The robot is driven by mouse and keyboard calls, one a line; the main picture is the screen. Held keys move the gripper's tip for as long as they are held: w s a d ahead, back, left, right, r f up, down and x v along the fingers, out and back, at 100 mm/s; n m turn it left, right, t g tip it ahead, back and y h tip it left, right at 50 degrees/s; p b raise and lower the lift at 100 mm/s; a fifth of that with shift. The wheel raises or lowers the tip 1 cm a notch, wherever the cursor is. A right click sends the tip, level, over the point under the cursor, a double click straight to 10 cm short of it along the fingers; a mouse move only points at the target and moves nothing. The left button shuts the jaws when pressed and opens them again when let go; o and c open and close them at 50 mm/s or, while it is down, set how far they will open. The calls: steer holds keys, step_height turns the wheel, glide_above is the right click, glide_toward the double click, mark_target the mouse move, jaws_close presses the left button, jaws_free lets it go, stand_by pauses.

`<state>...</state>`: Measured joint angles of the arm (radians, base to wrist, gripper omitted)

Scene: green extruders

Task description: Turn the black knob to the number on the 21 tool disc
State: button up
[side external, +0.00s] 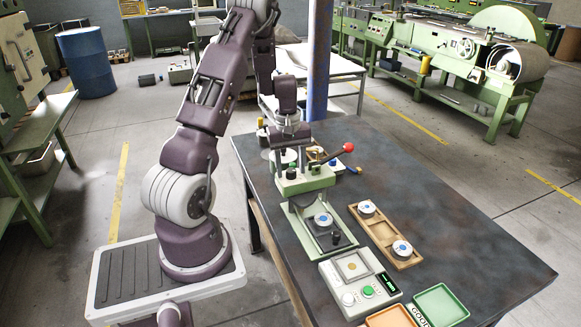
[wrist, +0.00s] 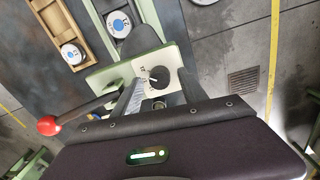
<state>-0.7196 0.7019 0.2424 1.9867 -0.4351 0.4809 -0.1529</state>
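The black knob (wrist: 158,77) sits on a white dial plate on top of the green press (side external: 300,182). It has a pale pointer line, and the dial marks are too small to read surely. In the side view a small black knob (side external: 291,172) shows on the press head. White tool discs with blue centres lie on the press base (side external: 323,220) and in the wooden tray (side external: 366,207), (side external: 402,248). My gripper (side external: 289,139) hangs just behind and above the press head.
The press lever with its red ball (side external: 348,148) sticks out to the right, close to my gripper. A grey control box (side external: 360,283) with white and green knobs stands in front. Green (side external: 440,305) and orange (side external: 390,317) trays are at the front edge. The table's right side is clear.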

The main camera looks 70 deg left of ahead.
mark_target(290, 170)
step_height(290, 170, up, 7)
steer(key=shift+s+r, duration=0.1)
steer(key=shift+s, duration=0.05)
stand_by(0.4)
steer(key=shift+d, duration=0.1)
steer(key=s+d+r+m+t, duration=0.1)
steer(key=d+r+m, duration=0.3)
steer(key=d+r, duration=0.5)
steer(key=d+r+m+t, duration=0.2)
steer(key=d+r+m, duration=0.3)
steer(key=d, duration=0.7)
steer(key=s+d+r+m+t, duration=0.2)
steer(key=s+d+m, duration=0.5)
steer(key=s+d, duration=0.3)
steer(key=s, duration=0.2)
steer(key=shift+s+d+r+m, duration=0.15)
steer(key=shift+s+d+m, duration=0.15)
steer(key=shift+s+d, duration=0.1)
